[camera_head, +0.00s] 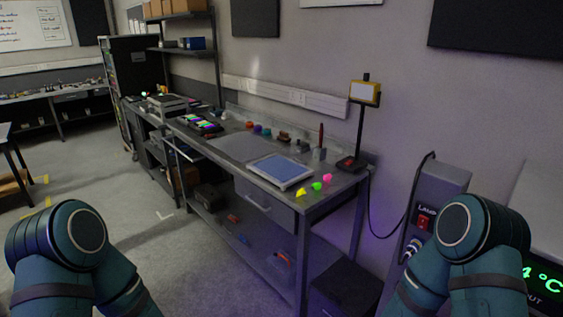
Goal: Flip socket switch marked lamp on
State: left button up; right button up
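A tall grey socket panel (447,180) stands at the right, partly hidden behind my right arm. It bears a label that reads as LAMP (427,209), with a red rocker switch (423,223) just below it. The switch is too small for me to tell its position. A yellow lamp (365,92) stands on a black post at the right end of the workbench. Its front face is pale. A dark cable (372,215) hangs from near the bench end and loops up to the panel top. Only the upper links of both my arms show; neither gripper is in view.
A steel workbench (300,206) runs along the wall, with a blue-topped scale (280,170), coloured pieces and tools on it. A dark box (345,287) sits on the floor by its right end. A green display (543,280) is at lower right.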

aim_at(423, 221)
jog(key=z, duration=1.05)
